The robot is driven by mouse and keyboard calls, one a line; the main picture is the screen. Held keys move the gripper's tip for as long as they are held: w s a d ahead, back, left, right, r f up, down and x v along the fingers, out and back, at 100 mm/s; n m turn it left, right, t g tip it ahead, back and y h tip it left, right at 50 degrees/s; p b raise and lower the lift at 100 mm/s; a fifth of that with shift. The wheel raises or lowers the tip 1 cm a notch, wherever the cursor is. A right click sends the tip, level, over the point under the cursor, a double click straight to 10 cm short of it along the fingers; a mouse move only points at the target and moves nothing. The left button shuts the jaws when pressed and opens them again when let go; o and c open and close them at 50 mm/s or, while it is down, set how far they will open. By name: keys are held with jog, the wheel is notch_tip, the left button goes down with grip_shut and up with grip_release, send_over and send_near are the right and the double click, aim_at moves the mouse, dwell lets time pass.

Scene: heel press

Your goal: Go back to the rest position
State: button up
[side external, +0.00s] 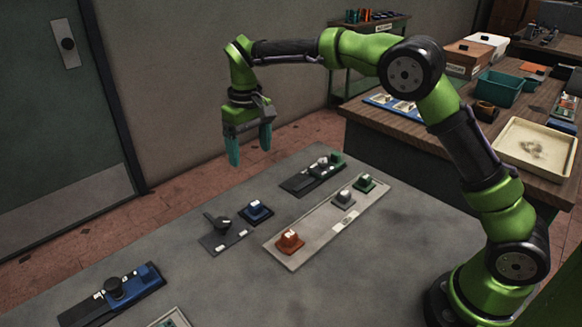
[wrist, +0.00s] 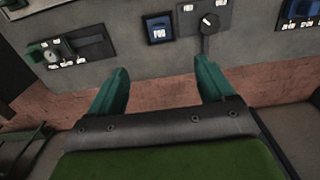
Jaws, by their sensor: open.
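My gripper (side external: 250,150) hangs in the air above the far edge of the grey table (side external: 400,240), with its teal fingers pointing down. Its fingers are apart and nothing is between them. In the wrist view, my gripper (wrist: 163,90) shows both teal fingers spread over the table edge and the reddish floor. No rest position is marked in either view.
On the table are a blue button (side external: 256,211), a black rotary switch (side external: 222,226), a blue unit with a black knob (side external: 113,288), a dark panel (side external: 313,175) and a plate with red (side external: 290,241), grey and green buttons. A wooden bench (side external: 420,135) stands behind.

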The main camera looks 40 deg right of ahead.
dwell(0.3)
jog(key=s+d+r+m+t+y, duration=0.1)
jog(key=s+d+r+m+t, duration=0.1)
jog(key=s, duration=1.2)
jog(key=s+d+r+m+t+y, duration=0.1)
jog(key=s+d+r+t, duration=0.3)
jog(key=s, duration=1)
jog(key=shift+d+r+m+t, duration=0.15)
jog(key=shift+r+m+t, duration=0.35)
jog(key=shift+t, duration=0.1)
jog(key=shift+c, duration=0.3)
